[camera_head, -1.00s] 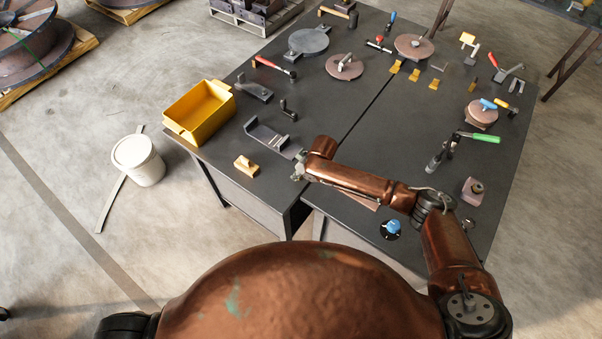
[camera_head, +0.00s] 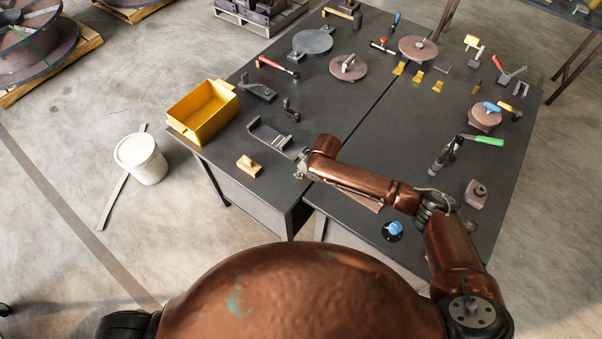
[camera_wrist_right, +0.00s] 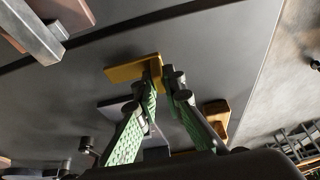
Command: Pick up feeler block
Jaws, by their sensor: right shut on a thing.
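The feeler block (camera_wrist_right: 132,68) shows in the right wrist view as a small brass-yellow piece at the fingertips. My right gripper (camera_wrist_right: 161,75), with green-padded fingers, is shut on its near end. The dark bench top lies behind it; I cannot tell whether the block touches the bench. In the head view my right gripper (camera_head: 301,171) is small, over the bench's near edge, just right of a grey channel-shaped holder (camera_head: 268,137). The block is too small there to make out. My left gripper is not in view.
A wooden block (camera_head: 249,166) with a knob lies left of the gripper. A yellow bin (camera_head: 203,112) stands at the bench's left edge, a white bucket (camera_head: 141,158) on the floor. Several brass pieces, discs and tools lie farther back. A blue-knobbed piece (camera_head: 393,229) sits near the front edge.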

